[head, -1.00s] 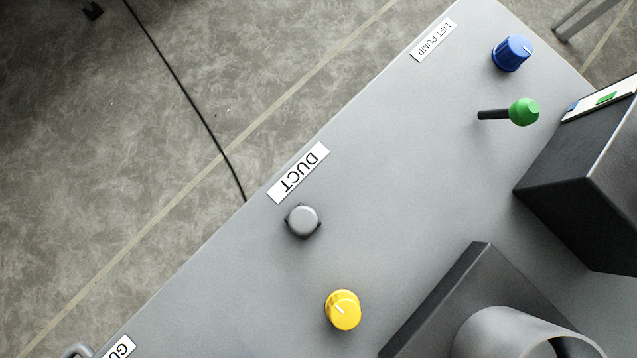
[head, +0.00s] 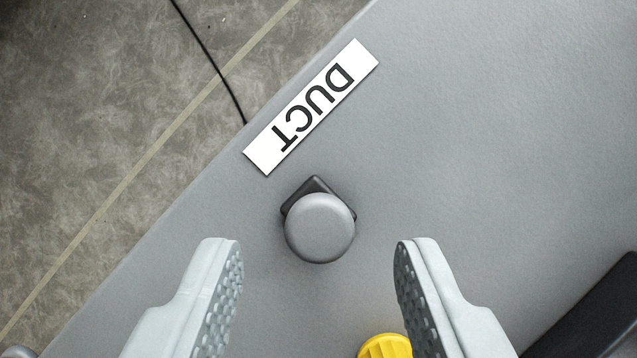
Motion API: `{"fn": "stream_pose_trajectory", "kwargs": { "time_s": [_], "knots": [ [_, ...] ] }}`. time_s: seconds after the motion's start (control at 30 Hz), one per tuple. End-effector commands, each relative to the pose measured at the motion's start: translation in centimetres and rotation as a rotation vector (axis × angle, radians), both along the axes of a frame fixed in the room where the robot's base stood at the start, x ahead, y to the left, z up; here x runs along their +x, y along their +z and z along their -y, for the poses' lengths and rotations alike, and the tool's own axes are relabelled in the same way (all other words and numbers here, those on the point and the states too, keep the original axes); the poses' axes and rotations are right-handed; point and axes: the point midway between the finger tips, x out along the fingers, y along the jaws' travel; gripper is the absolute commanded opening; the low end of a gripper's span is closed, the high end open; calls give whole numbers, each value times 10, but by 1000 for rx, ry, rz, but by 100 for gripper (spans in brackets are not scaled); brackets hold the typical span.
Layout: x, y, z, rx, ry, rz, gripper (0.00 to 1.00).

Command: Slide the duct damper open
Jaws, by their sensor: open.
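A round grey knob (head: 320,228) on a dark square base stands on the grey panel, just below the white DUCT label (head: 311,107). My gripper (head: 319,255) is open, with one finger to the left of the knob and one to the right. Both fingertips sit slightly lower in the picture than the knob's middle, with clear gaps on each side. Nothing is between the fingers except the view of the knob and panel. I cannot tell how far the fingertips are above the panel.
A yellow knob (head: 385,346) shows at the bottom edge, partly cut off, near the right finger. A dark block (head: 590,315) is at the lower right. The panel (head: 480,130) is clear at the upper right. The floor with a black cable (head: 212,62) lies beyond the panel's edge.

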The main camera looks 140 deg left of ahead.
Motion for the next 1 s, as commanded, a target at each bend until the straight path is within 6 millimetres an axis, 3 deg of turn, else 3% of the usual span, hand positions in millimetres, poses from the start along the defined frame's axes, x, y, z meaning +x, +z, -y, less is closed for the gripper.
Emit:
{"fn": "stream_pose_trajectory", "kwargs": {
  "time_s": [0.2,0.53,0.57,0.77,1.0],
  "knots": [
    [5,-18,5,0,0,-1,44],
    [6,-20,6,0,0,0,44],
    [6,-20,6,0,0,0,42],
    [6,-20,6,0,0,0,3],
    [6,-20,1,-1,1,0,0]
  ]
}}
